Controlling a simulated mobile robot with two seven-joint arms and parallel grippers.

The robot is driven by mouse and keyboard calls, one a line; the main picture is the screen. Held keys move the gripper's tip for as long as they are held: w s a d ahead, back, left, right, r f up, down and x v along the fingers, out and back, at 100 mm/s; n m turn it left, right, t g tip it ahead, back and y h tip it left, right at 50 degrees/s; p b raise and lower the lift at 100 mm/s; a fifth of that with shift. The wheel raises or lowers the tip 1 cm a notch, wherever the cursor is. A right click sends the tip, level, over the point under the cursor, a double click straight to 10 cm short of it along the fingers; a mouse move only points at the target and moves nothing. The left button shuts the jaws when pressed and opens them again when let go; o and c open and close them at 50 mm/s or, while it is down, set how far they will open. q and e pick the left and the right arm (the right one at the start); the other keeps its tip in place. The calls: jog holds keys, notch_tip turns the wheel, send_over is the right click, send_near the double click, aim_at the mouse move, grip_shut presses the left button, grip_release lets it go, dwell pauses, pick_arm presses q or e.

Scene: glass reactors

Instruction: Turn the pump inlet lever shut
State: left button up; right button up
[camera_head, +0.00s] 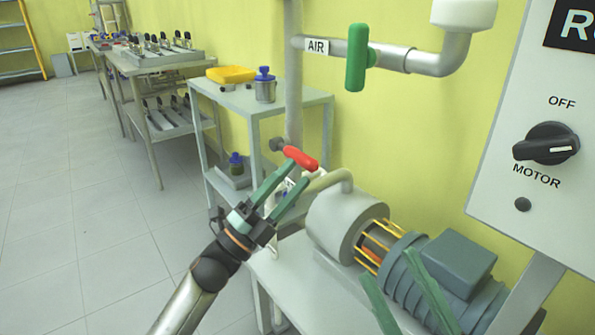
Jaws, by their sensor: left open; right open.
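The pump inlet lever (301,158) is red and sits on the pipe by the pump, slanting down to the right. My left gripper (295,176) is open, with its green fingers pointing up at the lever. The fingertips are close to the lever's underside; I cannot tell whether they touch it.
A green lever (357,58) sits on the AIR pipe (330,47) above. A control panel (545,205) with a black motor knob (546,143) stands at right. A grey cart (300,98) with a yellow tray (231,74) is behind. The floor at left is clear.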

pick_arm(q)
jog(key=p+v, duration=0.1)
jog(key=v, duration=0.9)
jog(key=shift+a, duration=0.2)
jog(key=shift+s+f, duration=0.1)
